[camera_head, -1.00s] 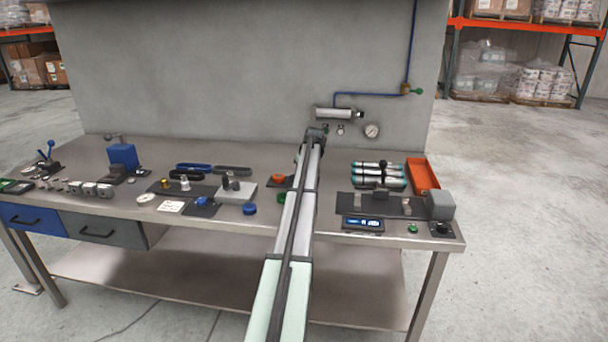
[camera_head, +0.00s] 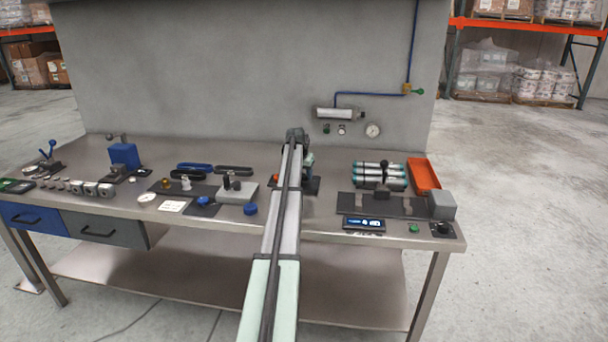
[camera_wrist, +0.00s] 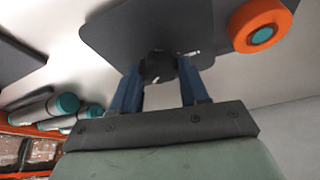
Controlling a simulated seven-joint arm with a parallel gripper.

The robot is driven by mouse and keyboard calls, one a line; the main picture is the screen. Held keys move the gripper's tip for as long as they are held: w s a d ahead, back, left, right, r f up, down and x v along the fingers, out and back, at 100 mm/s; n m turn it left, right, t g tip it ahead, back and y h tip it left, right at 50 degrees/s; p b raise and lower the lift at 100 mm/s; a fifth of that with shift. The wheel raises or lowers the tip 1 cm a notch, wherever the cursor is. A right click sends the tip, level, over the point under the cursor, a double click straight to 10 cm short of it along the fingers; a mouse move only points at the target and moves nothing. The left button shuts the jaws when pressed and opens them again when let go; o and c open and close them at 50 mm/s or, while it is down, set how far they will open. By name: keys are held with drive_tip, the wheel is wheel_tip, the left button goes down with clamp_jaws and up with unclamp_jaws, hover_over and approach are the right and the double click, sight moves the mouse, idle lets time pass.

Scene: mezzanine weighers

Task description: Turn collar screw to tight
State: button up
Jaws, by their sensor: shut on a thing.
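In the wrist view the two blue fingers of my gripper (camera_wrist: 158,80) stand on either side of a dark round knob, which looks like the collar screw (camera_wrist: 158,67). They are shut on it. A small silver pin shows beside the knob, over a dark plate (camera_wrist: 115,35). I cannot read any tight mark. An orange ring with a teal centre (camera_wrist: 262,26) lies to the right, apart from the fingers. In the head view my arm hides the fingers and the screw; part of the dark plate (camera_head: 312,187) shows to the right of my arm.
Teal-capped cylinders (camera_head: 380,175) and an orange tray (camera_head: 423,175) stand to the right. A grey-block fixture (camera_head: 441,205) is at the front right. A grey fixture (camera_head: 238,193) and a blue cap (camera_head: 250,209) lie to the left. A wall rises behind the bench, with a gauge (camera_head: 373,130).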

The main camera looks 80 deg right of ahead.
drive_tip(key=shift+w+m+g, duration=0.1)
drive_tip(key=shift+m+g, duration=0.3)
drive_tip(key=shift+m, duration=0.6)
drive_tip(key=o, duration=1.1)
drive_tip(key=shift+c, duration=0.2)
drive_tip(key=shift+r, duration=0.1)
drive_tip(key=v, duration=1.3)
drive_tip(key=shift+r, duration=0.35)
